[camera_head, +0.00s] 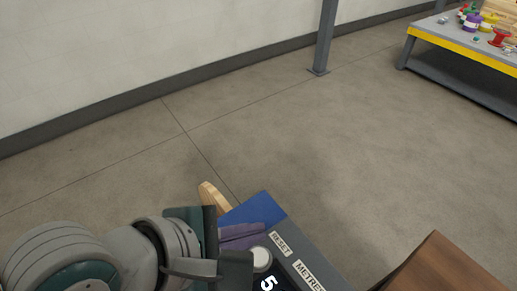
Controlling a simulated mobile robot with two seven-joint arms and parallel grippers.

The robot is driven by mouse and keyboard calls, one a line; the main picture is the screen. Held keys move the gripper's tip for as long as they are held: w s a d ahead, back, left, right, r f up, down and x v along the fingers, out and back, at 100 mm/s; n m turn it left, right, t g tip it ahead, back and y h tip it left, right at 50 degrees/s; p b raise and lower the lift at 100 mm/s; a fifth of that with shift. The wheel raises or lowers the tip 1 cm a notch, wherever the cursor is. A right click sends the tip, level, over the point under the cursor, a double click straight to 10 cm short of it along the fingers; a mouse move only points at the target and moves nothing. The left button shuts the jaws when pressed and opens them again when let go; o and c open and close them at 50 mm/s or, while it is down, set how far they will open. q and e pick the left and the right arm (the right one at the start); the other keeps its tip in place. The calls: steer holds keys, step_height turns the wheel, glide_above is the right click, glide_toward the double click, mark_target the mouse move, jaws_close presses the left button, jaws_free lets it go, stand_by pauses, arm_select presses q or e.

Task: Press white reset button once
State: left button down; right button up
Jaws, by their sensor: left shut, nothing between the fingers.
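The white reset button (262,258) shows as a pale round cap at the bottom middle of the head view. It sits on a grey metering unit (287,263), beside a label reading RESET (279,243). A dark counter window (268,284) with a white digit 5 is partly cut off below it. My left gripper (237,268) is shut and empty, just left of the button. Its dark finger hides part of the unit and comes close to the button's left edge; I cannot tell whether they touch. My right gripper is out of view.
A second label, METRE (306,275), lies right of the button. Blue (264,207) and purple (243,234) parts and a wooden piece (213,195) are behind the gripper. A brown box-like thing (440,268) stands lower right. A yellow-edged bench (455,44) is far right; open floor lies between.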

arm_select(q)
steer(key=b, duration=0.4)
glide_above(264, 250)
steer(key=s+a, duration=0.2)
step_height(264, 250, down, 5)
steer(key=shift+w+r, duration=0.1)
steer(key=shift+w, duration=0.05)
steer(key=shift+f, duration=0.45)
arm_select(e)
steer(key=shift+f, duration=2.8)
arm_select(q)
steer(key=shift+f, duration=0.1)
steer(key=shift+f+b, duration=0.3)
steer(key=shift+b, duration=0.05)
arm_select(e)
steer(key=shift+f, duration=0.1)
arm_select(q)
steer(key=shift+f+b, duration=0.3)
steer(key=shift+f, duration=0.25)
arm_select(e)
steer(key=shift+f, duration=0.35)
arm_select(q)
steer(key=shift+r, duration=0.1)
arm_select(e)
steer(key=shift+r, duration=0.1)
arm_select(q)
steer(key=shift+r+p, duration=0.85)
steer(key=shift+p, duration=0.3)
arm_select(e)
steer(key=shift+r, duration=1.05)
